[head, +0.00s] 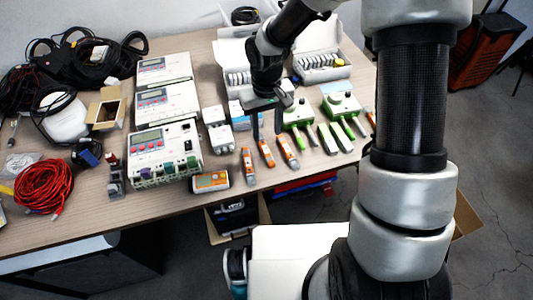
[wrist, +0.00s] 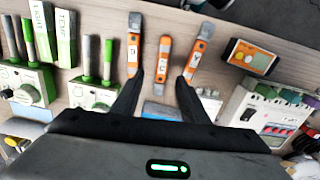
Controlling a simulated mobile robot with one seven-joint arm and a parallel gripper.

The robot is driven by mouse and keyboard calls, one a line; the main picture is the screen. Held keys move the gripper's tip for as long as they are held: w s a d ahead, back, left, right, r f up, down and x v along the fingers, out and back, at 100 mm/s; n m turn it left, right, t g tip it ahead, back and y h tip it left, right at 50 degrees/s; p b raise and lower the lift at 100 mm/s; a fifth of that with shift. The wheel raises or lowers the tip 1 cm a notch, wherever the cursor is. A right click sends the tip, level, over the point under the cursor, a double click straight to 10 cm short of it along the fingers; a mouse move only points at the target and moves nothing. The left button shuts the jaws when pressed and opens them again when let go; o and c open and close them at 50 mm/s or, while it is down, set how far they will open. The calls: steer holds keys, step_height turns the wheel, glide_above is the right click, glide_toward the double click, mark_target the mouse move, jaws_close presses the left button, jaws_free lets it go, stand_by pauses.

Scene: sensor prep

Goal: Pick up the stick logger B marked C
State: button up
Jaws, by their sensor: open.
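Three orange-and-white stick loggers lie in a row near the table's front edge. The middle one (head: 266,153) seems to carry a C in the wrist view (wrist: 163,66), though the letter is small. Another stick logger (head: 248,163) lies to its left in the head view and one (head: 289,152) to its right. In the wrist view these neighbours appear on the right (wrist: 198,52) and left (wrist: 134,45). My gripper (head: 266,130) is open and empty above the row. In the wrist view its fingertips (wrist: 160,82) frame the near end of the middle logger; contact cannot be told.
An orange handheld meter (head: 211,181) lies left of the loggers. White instrument boxes (head: 165,150) stand further left. Green-and-white sensors (head: 327,138) and green-based devices (head: 341,105) are to the right. A small white box (head: 219,136) stands behind the loggers.

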mark_target(265, 148)
steer(key=f, duration=0.5)
steer(key=f+b, duration=0.1)
steer(key=f, duration=0.1)
steer(key=shift+w+a+f, duration=0.15)
steer(key=shift+a+f, duration=0.1)
jaws_close()
